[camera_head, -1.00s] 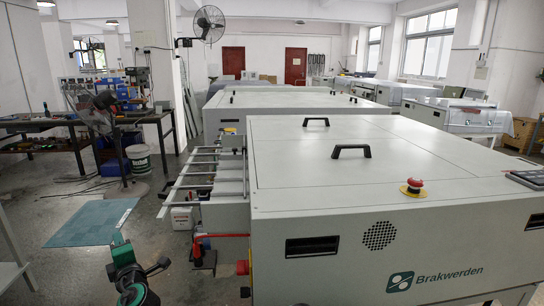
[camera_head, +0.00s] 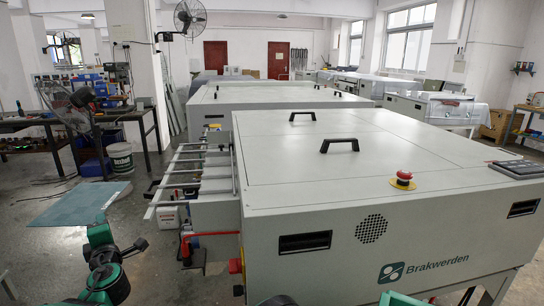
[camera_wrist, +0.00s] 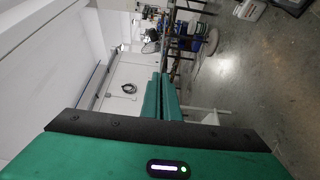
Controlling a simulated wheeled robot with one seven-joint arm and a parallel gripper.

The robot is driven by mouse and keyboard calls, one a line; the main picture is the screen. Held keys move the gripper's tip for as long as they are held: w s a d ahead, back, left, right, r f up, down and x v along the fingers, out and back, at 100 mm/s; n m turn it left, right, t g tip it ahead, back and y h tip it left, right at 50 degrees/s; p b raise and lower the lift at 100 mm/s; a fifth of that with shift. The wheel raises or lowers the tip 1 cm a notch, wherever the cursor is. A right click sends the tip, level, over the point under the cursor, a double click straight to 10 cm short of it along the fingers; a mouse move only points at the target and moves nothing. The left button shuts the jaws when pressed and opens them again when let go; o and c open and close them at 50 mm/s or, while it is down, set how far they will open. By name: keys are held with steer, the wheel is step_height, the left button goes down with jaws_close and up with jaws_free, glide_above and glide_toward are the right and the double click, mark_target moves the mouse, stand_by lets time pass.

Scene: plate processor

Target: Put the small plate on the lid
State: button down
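The white machine's flat top has lid panels (camera_head: 410,150) with two black handles, one at the near side (camera_head: 340,145). The top looks bare apart from handles and controls. I cannot make out a small plate for certain in either view. A flat teal sheet (camera_head: 80,204) lies on the floor at the left; I cannot tell whether it is a plate or a mat. My gripper (camera_wrist: 161,98) shows in the wrist view, its two green fingers close together with nothing visible between them. It points away from the machine's top, toward wall and floor.
A rack of metal rails (camera_head: 195,170) juts from the machine's left side. A white bucket (camera_head: 121,158) stands by a workbench (camera_head: 30,122). Open floor lies at the left.

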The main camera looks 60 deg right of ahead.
steer(key=s+d+r+m+g+h, duration=0.3)
steer(key=s+d+r+m+g, duration=0.15)
steer(key=r, duration=0.25)
steer(key=s+d+r+m+g+h, duration=0.3)
steer(key=d+r+g+h, duration=0.15)
steer(key=r, duration=0.35)
steer(key=s+d+r+m+g+h, duration=0.3)
steer(key=r+m+g, duration=0.15)
steer(key=r, duration=0.25)
steer(key=s+d+r+m+g, duration=0.1)
steer(key=s+d+m+g, duration=0.3)
steer(key=s+g, duration=0.6)
steer(key=s+d+f+m, duration=0.1)
steer(key=s+d+f, duration=0.2)
steer(key=d+f, duration=0.7)
steer(key=shift+s+f+t+y, duration=0.3)
steer(key=shift+f+t+y, duration=0.1)
steer(key=shift+t+y, duration=0.05)
steer(key=c, duration=2)
jaws_free()
steer(key=shift+c, duration=0.2)
steer(key=v, duration=1.2)
